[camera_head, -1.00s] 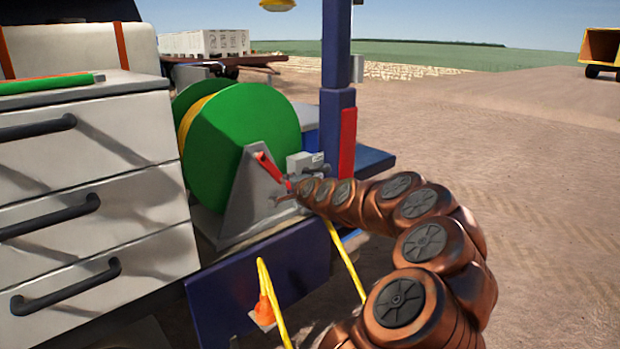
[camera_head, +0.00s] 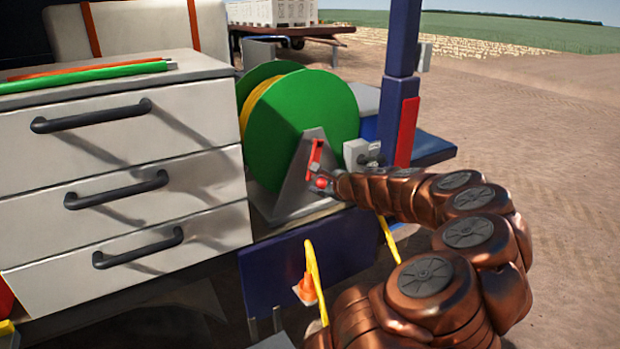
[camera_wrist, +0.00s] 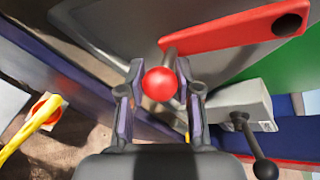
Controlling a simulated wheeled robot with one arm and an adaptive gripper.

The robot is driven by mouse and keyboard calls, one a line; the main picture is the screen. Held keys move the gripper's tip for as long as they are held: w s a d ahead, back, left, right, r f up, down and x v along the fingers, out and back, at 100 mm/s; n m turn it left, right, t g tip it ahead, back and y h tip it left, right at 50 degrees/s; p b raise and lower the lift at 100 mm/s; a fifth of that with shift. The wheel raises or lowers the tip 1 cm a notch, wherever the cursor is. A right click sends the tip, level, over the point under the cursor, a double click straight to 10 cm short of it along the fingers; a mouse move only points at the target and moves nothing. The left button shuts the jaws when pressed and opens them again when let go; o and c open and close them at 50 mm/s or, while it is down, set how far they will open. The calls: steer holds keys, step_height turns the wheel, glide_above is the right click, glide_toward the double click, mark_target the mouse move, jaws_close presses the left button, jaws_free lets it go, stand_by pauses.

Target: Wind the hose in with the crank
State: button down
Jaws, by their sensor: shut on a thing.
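The green hose reel (camera_head: 310,115) stands on a grey bracket (camera_head: 300,180) beside the drawer cabinet, with yellow hose (camera_head: 258,105) on its drum. The red crank (camera_head: 315,155) is on the reel's near side, its arm pointing down to a red ball knob (camera_head: 320,183). In the wrist view the knob (camera_wrist: 160,83) sits between the fingers of my gripper (camera_wrist: 161,95), which is shut on it. The crank arm (camera_wrist: 235,30) runs from the knob to the upper right there. The yellow hose (camera_head: 316,280) also hangs in front of the blue panel.
A grey box with a black ball lever (camera_wrist: 265,168) is close to my gripper's right in the wrist view. A blue post (camera_head: 402,50) with a red strip stands right of the reel. Open dirt ground lies to the right.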

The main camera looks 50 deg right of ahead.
steer(key=shift+w+a+r+m+y+p, duration=0.1)
steer(key=shift+a+m+y+p, duration=0.2)
steer(key=shift+a+m+p, duration=0.1)
stand_by(0.3)
steer(key=c, duration=0.8)
jaws_free()
steer(key=shift+o, duration=0.2)
steer(key=v, duration=1.2)
